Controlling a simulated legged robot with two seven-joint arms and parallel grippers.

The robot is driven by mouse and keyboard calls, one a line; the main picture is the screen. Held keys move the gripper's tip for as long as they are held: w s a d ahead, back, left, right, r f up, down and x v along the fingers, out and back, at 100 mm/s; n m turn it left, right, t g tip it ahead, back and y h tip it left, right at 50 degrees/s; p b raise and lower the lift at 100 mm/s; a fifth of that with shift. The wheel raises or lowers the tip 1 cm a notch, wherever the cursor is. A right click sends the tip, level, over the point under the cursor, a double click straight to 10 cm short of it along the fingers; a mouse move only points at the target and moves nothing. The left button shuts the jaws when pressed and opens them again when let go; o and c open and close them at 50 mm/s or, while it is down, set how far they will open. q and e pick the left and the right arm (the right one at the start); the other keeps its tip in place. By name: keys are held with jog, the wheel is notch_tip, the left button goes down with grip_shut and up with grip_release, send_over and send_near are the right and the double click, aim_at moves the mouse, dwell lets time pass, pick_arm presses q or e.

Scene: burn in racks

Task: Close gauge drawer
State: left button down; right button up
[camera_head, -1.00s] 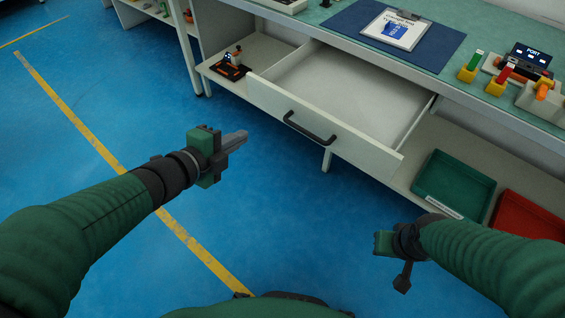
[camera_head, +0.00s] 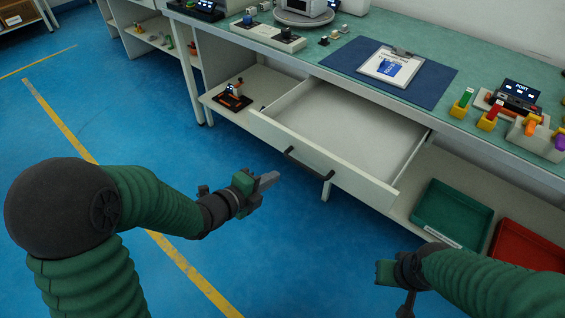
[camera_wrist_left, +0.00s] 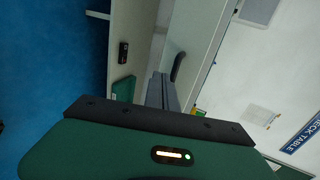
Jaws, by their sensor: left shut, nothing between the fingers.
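The gauge drawer (camera_head: 318,160) hangs open below the bench top and looks empty inside. Its white front carries a dark bar handle (camera_head: 308,165). My left gripper (camera_head: 268,181) is shut and empty, in front of the drawer and a little left of the handle, apart from it. In the left wrist view the shut fingers (camera_wrist_left: 162,92) point toward the drawer front, with the handle (camera_wrist_left: 178,66) just beyond and to the right. My right gripper (camera_head: 384,272) is low at the bottom right, away from the drawer; its finger state is unclear.
The bench top (camera_head: 440,105) holds a blue mat (camera_head: 345,62) with a clipboard (camera_head: 391,66). A green bin (camera_head: 452,212) and a red bin (camera_head: 525,248) sit on the lower shelf right of the drawer. The blue floor before the drawer is clear.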

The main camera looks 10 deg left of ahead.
pick_arm(q)
jog(key=w+d, duration=0.1)
jog(key=w, duration=0.2)
jog(key=w+d, duration=0.1)
jog(key=shift+w+d+r+b, duration=0.1)
jog(key=shift+w+d+b, duration=0.1)
jog(key=shift+d+b, duration=0.15)
pick_arm(e)
jog(key=shift+f, duration=0.65)
